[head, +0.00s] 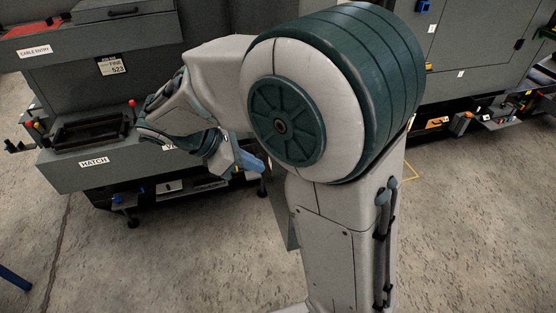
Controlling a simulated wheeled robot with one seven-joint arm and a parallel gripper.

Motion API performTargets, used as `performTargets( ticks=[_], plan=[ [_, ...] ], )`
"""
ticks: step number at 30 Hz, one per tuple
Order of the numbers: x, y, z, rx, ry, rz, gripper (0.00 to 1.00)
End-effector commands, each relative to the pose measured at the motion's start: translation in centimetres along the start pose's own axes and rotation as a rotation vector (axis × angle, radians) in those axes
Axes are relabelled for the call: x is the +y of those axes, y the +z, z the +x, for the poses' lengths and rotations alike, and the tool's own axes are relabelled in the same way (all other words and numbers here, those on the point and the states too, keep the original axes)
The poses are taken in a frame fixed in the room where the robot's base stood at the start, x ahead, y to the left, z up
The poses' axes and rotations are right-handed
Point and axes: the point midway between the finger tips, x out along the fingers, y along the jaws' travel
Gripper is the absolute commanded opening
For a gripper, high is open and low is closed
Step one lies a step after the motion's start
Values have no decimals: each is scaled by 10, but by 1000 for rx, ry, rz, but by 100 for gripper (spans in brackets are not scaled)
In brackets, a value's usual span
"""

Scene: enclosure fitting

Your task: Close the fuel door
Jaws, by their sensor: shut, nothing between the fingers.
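No part in view can be clearly identified as the fuel door. A grey upright panel (282,208) shows partly behind my arm, and I cannot tell whether it is the door. My gripper (250,162) is at the front right of the grey cabinet (75,172), with blue fingertips pointing right. It is shut and empty. My arm hides the cabinet's right part, and I cannot tell whether the gripper touches anything.
A HATCH label (94,162) and a black-framed opening or handle (88,132) are on the cabinet at left. A CABLE ENTRY label (34,51) is above. Another grey machine (470,50) stands at right. The concrete floor (470,220) is clear at lower right.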

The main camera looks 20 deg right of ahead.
Motion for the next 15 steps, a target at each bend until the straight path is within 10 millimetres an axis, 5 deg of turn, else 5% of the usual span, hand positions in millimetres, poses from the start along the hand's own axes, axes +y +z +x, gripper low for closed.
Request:
performTargets(
  ticks=[3, 15],
  plan=[
    [-1, 1, 25, -1, -5, 1, 0],
    [0, 28, 50, 1, 0, 2, 0]
  ],
)
